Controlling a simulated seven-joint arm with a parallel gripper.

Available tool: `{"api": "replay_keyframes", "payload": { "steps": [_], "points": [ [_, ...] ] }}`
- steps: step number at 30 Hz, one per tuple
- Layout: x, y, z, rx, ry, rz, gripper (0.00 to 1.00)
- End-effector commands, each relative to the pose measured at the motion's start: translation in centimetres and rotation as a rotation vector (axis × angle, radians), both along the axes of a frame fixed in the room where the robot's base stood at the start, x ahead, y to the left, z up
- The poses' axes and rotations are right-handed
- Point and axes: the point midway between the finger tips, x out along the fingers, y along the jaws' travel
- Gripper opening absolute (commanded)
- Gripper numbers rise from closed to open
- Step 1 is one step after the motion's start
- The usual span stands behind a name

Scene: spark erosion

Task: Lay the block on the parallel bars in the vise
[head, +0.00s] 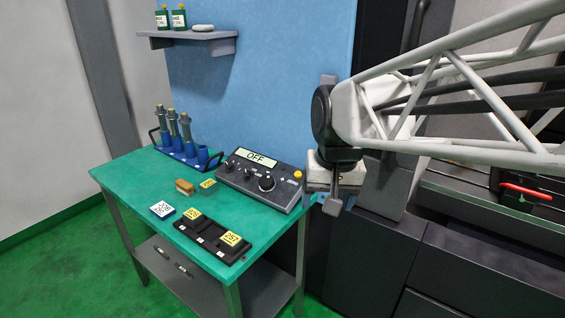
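My gripper (335,196) hangs at the end of my arm, right of the control box and in front of the dark machine. Its fingers are small and partly hidden, so I cannot tell if they are open or shut, or if anything is between them. Two yellow-labelled blocks (230,239) sit in a black tray (211,243) at the table's front edge. I cannot tell which of these is the block. I cannot make out the vise or the parallel bars.
A red handle (525,190) shows on the machine at right. The table's left front is clear.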

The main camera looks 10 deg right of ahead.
Motion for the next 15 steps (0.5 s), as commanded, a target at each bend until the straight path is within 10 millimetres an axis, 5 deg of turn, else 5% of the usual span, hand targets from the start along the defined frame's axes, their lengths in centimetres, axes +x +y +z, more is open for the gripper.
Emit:
{"api": "replay_keyframes", "payload": {
  "steps": [9,15],
  "points": [
    [-7.6,-1.6,-2.7,-0.05,-0.054,0.077,0.73],
    [-10.6,-2.3,-4.3,-0.073,-0.073,0.111,0.73]
  ]
}}
